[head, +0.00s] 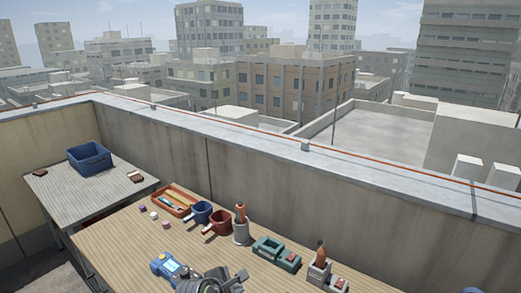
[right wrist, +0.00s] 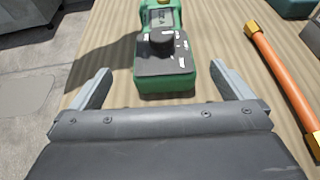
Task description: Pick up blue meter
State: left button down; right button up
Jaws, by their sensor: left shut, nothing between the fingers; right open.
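The blue meter (head: 168,267) lies on the near wooden table at the bottom of the head view, its pale screen facing up. My left gripper (head: 240,278) is just right of it in the picture, shut and empty; its dark wrist partly covers the meter's right end. In the right wrist view a green meter (right wrist: 165,83) with a dark face and black dial lies on the table. My right gripper (right wrist: 161,72) is open, its two fingers on either side of the green meter's near end. The blue meter does not show in that view.
An orange tube (right wrist: 280,82) with brass ends lies right of the green meter. A blue bin (head: 90,159) stands on a side table.

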aim_at(169, 268)
jog(key=k+j, duration=0.75)
jog(key=k, duration=0.1)
